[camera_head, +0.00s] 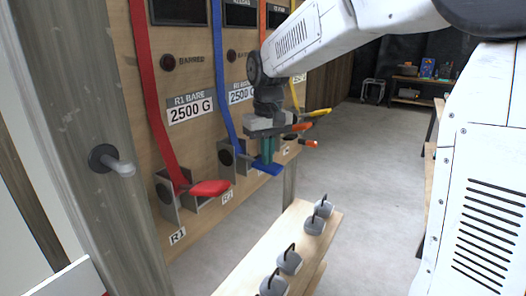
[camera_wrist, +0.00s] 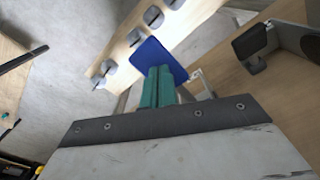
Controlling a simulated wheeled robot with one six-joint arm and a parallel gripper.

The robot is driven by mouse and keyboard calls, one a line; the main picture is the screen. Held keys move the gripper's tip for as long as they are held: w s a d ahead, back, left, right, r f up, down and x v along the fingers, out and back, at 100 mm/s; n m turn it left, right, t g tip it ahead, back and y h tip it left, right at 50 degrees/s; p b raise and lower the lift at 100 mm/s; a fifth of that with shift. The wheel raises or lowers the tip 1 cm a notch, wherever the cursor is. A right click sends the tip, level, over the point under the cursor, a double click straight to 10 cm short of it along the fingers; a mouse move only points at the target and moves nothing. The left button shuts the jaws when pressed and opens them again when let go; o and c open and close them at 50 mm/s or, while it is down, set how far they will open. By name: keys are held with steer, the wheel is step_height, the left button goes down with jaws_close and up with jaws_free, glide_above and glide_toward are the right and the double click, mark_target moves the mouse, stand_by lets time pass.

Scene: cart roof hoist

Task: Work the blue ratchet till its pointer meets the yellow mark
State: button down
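The blue ratchet (camera_head: 227,156) is a grey bracket on the wooden board with a blue strap (camera_head: 218,80) running up from it. Its flat blue handle (camera_head: 266,169) sticks out to the right. In the wrist view the blue handle (camera_wrist: 160,57) shows just beyond my fingertips. My gripper (camera_head: 267,158) points down over the handle's outer part, its teal fingers (camera_wrist: 159,70) close together with no clear gap. The fingertips overlap the handle in both views; I cannot tell whether they touch it. I cannot make out a pointer or yellow mark.
Left of it is a red ratchet handle (camera_head: 210,188) with a red strap. Orange and yellow handles (camera_head: 316,112) stick out beyond my gripper. A low wooden bench (camera_head: 248,262) holds several grey weights. A grey peg (camera_head: 112,160) juts from the left post. The floor at right is open.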

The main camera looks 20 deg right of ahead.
steer(key=shift+s+f, duration=0.1)
steer(key=shift+f, duration=0.9)
steer(key=r, duration=0.8)
steer(key=shift+w+a, duration=0.15)
steer(key=shift+w, duration=0.15)
stand_by(0.3)
